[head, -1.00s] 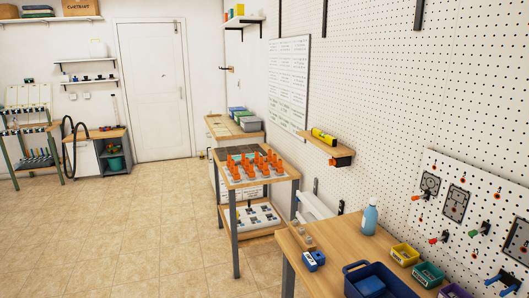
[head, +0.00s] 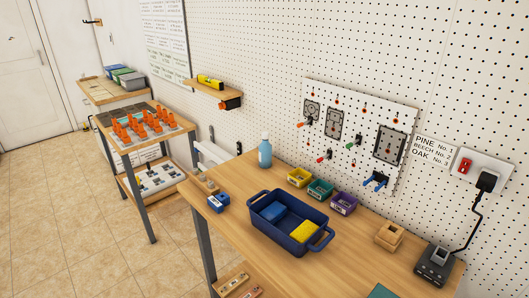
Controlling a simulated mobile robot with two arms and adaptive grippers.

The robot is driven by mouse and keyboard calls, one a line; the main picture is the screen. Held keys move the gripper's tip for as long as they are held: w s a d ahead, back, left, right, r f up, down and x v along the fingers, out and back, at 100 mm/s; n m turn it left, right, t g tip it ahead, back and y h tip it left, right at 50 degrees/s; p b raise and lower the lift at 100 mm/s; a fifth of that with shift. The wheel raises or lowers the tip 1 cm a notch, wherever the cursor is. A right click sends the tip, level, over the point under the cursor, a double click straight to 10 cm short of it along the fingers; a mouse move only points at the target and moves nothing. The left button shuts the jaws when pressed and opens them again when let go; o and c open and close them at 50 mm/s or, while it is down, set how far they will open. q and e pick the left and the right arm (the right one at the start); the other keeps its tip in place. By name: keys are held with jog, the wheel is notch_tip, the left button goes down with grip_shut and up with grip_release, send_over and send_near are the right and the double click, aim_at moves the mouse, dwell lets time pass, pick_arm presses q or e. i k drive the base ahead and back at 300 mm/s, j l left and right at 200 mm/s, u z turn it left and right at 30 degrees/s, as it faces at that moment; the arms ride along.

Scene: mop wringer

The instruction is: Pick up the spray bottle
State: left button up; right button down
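A light blue spray bottle (head: 265,152) with a pale top stands upright on the wooden workbench (head: 245,178), near its back edge by the pegboard wall. Nothing touches it, and it is fully visible in the head view. Neither of my grippers shows in the head view.
A dark blue tub (head: 283,243) with a blue item and a yellow sponge stands in front of the bottle. Yellow, teal and purple bins (head: 319,189) line the back right. A blue object (head: 218,203) lies at the left edge. A charger (head: 435,264) stands far right.

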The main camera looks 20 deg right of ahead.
aim_at(264, 148)
jog(key=i+j+z, duration=0.1)
jog(key=z, duration=0.4)
jog(key=j+z, duration=0.2)
jog(key=z, duration=0.25)
